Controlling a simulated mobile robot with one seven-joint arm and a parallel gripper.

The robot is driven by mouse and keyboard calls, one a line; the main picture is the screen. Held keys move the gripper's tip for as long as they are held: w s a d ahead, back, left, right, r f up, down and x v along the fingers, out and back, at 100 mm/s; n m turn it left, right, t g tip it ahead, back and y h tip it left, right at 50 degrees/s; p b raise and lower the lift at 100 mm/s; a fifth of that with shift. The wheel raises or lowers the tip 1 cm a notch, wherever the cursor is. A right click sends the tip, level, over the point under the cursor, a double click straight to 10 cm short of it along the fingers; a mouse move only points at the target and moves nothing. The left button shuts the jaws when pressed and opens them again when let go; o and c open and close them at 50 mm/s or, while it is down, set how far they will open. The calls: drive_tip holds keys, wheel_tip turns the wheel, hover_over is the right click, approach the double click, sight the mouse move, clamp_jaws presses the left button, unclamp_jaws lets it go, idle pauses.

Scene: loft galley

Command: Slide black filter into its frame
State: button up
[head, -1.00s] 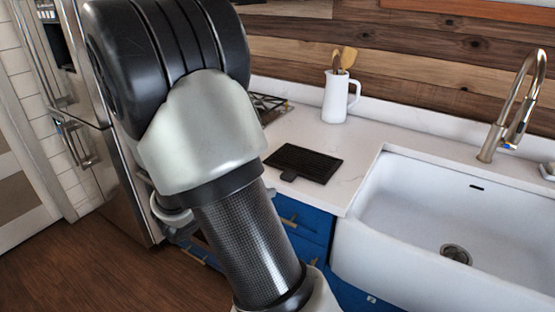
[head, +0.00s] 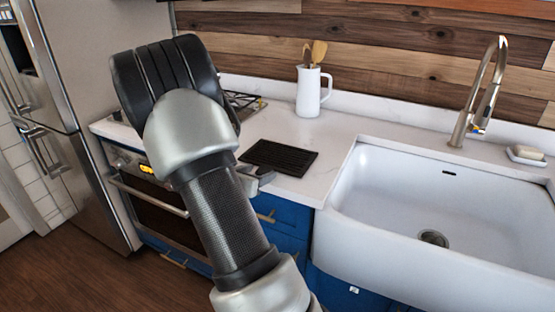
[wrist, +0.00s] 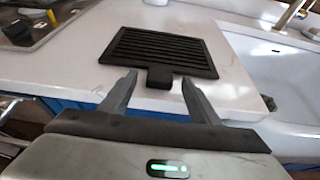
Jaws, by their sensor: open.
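The black filter (head: 279,157), a flat slatted panel, lies on the white counter left of the sink. In the wrist view the filter (wrist: 162,50) has a short tab (wrist: 159,77) on its near edge, at the counter's front. My gripper (wrist: 159,80) is open, its two fingers pointing at the filter with the tab between them in the picture. Whether they are level with the tab or above it I cannot tell. In the head view my gripper (head: 262,178) is partly hidden by my arm, close to the filter's near edge. The filter's frame is not visible.
A white sink (head: 400,200) with a tall faucet (head: 478,95) is right of the filter. A white utensil pitcher (head: 308,92) stands behind it. A cooktop (head: 240,104) over an oven (head: 150,200) is to the left. Blue drawers (head: 285,212) are below the counter.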

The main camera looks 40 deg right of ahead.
drive_tip(key=shift+w+d+f, duration=0.2)
drive_tip(key=shift+d+f, duration=0.05)
drive_tip(key=shift+d, duration=0.3)
drive_tip(key=c, duration=1.2)
